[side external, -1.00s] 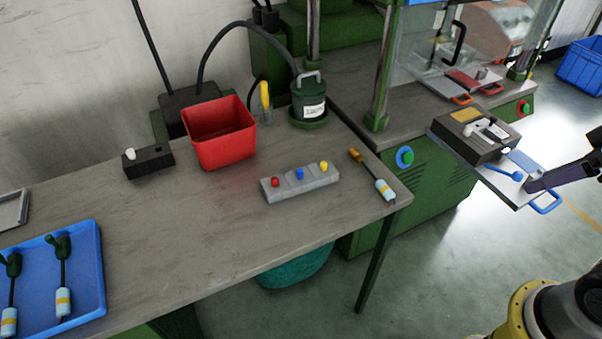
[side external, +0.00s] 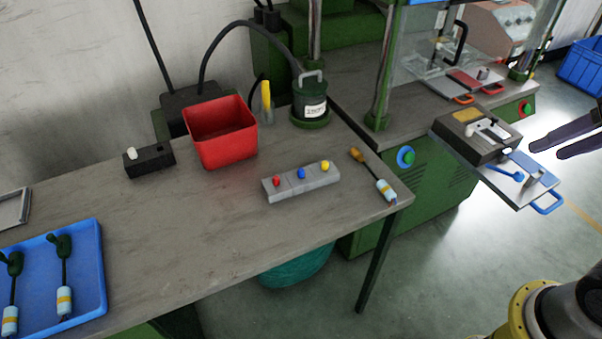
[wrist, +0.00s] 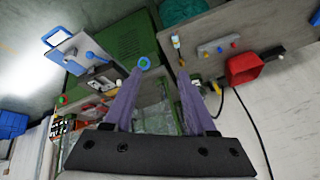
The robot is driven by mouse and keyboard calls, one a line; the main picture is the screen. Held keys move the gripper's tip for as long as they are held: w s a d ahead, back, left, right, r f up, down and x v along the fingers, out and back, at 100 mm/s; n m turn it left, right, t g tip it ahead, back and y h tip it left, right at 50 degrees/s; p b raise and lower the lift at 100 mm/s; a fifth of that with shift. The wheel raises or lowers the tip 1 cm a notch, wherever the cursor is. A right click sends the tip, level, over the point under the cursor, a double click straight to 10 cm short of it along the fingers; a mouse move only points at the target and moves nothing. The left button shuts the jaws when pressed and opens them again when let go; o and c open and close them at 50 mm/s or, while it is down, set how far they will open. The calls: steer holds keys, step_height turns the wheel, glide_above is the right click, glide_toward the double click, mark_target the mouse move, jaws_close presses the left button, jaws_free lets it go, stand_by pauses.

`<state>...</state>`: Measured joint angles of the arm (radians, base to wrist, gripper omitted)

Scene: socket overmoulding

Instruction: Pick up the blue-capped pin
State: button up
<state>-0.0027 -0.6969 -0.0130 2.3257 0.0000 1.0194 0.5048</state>
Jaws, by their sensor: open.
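The grey block (side external: 318,183) on the table holds three pins with red, blue and yellow caps. The blue-capped pin (side external: 301,174) stands in the middle, between the red-capped pin (side external: 276,181) and the yellow-capped pin (side external: 325,166). In the wrist view the block (wrist: 212,50) and the blue cap (wrist: 220,50) show small near the top, right of the fingers. My gripper (side external: 534,147) is open and empty at the right of the side view, far from the block. In the wrist view its two fingers (wrist: 158,78) are spread with nothing between them.
A screwdriver-like tool (side external: 374,178) lies right of the block, near the table's edge. A red bin (side external: 226,145) stands behind it. A blue tray (side external: 90,280) with tools is at the left. A plate with a blue handle (side external: 520,187) lies just below my gripper.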

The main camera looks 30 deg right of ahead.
steer(key=w+a+r+m, duration=0.1)
steer(key=w+r+m, duration=0.3)
steer(key=w+r, duration=0.3)
steer(key=m+g, duration=0.6)
glide_above(301, 169)
step_height(301, 169, down, 29)
steer(key=shift+s+d+r, duration=0.1)
steer(key=shift+d, duration=0.05)
steer(key=shift+f, duration=3.25)
steer(key=shift+c, duration=0.4)
steer(key=shift+a, duration=0.2)
jaws_close()
